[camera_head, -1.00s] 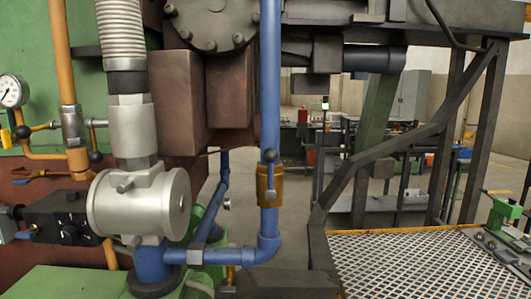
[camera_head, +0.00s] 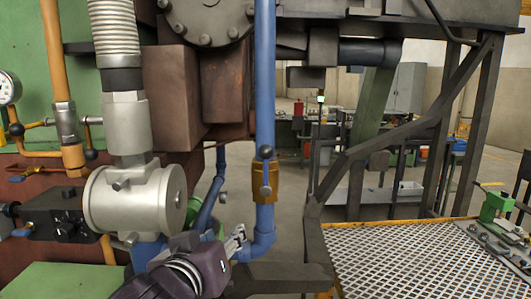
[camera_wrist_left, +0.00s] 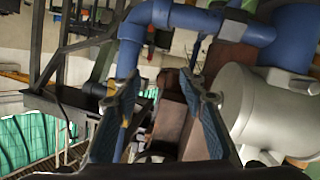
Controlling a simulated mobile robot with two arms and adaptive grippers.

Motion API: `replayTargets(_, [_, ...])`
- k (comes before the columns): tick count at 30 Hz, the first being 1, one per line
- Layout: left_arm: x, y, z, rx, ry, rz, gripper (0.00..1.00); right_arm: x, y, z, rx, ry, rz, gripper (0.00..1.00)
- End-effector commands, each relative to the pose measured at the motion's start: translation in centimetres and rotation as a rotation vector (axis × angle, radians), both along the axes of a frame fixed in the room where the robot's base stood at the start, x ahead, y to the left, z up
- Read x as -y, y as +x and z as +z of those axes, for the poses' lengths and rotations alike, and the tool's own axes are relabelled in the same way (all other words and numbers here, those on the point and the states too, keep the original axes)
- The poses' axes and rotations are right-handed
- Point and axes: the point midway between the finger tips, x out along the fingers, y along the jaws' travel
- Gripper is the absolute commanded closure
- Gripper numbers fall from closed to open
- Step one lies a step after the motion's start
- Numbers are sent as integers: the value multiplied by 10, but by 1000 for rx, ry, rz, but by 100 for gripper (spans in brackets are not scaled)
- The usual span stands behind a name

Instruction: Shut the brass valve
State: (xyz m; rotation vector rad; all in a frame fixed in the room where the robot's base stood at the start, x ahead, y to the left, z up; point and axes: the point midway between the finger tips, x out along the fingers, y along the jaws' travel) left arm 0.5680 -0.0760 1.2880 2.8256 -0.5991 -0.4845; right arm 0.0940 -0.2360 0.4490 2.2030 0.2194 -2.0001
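The brass valve (camera_head: 264,181) sits on the upright blue pipe (camera_head: 265,90) in the head view. Its lever lies along the pipe, with a dark ball knob at the top end. My left gripper (camera_head: 239,240) is below and left of the valve, near the pipe's lower elbow, and apart from the valve. In the left wrist view its two fingers (camera_wrist_left: 161,105) are spread with nothing between them. The blue pipe elbow (camera_wrist_left: 130,28) shows there beyond the fingers; the left finger hides much of the pipe. My right gripper is not in view.
A silver cylinder (camera_head: 130,200) stands left of my left gripper. A black valve block (camera_head: 62,212) and a gauge (camera_head: 8,90) are farther left. A mesh platform (camera_head: 400,255) and dark steel frame (camera_head: 400,140) stand right of the pipe.

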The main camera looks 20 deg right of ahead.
Motion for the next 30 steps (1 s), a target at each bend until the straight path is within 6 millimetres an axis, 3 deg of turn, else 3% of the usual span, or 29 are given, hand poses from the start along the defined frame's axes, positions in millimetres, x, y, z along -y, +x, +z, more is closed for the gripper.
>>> replayTargets(1, [11, -4, 30, 56, -4, -11, 62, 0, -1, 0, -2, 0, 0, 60])
replayTargets(3, [24, -10, 61, 109, -15, -19, 62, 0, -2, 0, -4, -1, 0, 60])
replayTargets(6, [39, -21, 97, 179, -25, -27, 62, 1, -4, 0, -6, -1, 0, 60])
replayTargets(10, [51, -32, 129, 243, -34, -30, 62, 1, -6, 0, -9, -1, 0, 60])
replayTargets(17, [61, -36, 150, 285, -40, -30, 62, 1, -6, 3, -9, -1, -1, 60])
replayTargets(30, [89, 19, 152, 285, -41, -29, 62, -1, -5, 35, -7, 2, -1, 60])
